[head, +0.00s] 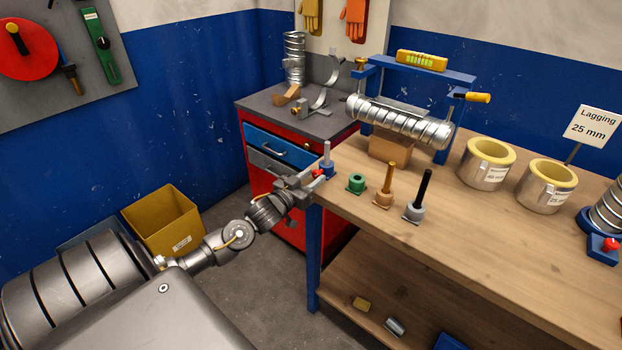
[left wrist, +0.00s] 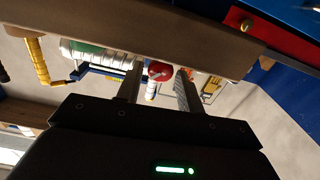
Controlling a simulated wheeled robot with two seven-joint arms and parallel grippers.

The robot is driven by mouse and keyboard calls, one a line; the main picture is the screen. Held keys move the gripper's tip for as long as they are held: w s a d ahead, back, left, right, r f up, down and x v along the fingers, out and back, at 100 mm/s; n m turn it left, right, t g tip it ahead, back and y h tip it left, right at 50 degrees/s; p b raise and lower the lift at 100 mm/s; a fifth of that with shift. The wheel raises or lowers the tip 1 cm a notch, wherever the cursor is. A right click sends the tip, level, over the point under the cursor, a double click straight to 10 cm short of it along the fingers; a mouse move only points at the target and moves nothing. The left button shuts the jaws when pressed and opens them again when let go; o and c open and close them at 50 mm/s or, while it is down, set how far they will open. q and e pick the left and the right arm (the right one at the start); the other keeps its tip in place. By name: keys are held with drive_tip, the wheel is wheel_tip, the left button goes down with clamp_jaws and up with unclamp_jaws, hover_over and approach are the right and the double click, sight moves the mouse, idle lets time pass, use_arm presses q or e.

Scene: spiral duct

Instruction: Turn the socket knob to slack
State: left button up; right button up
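A red knob (head: 318,174) sticks out from a small blue socket (head: 328,173) at the near left corner of the workbench (head: 490,265). A grey peg (head: 326,151) stands upright in that socket. My left gripper (head: 308,180) is at the knob, reaching in from the left. In the left wrist view the red knob (left wrist: 160,71) shows between the two fingers of my left gripper (left wrist: 160,76). The fingers are open, with a gap visible on each side of the knob. The knob's setting cannot be read. My right gripper is out of view.
A green ring (head: 356,184), a copper-based peg (head: 385,187) and a black-stemmed peg (head: 418,198) stand near the socket. Behind them a silver spiral duct (head: 400,122) rests in a blue frame. A red tool cabinet (head: 286,205) stands beside the bench.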

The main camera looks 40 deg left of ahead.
use_arm(q)
drive_tip(key=c, duration=0.6)
drive_tip(key=n+p, duration=0.2)
drive_tip(key=shift+r+p, duration=0.25)
drive_tip(key=shift+p, duration=0.15)
drive_tip(key=shift+f+n, duration=0.25)
drive_tip(key=shift+n, duration=0.25)
drive_tip(key=o, duration=1)
drive_tip(key=shift+c, duration=0.2)
drive_tip(key=shift+s, duration=0.15)
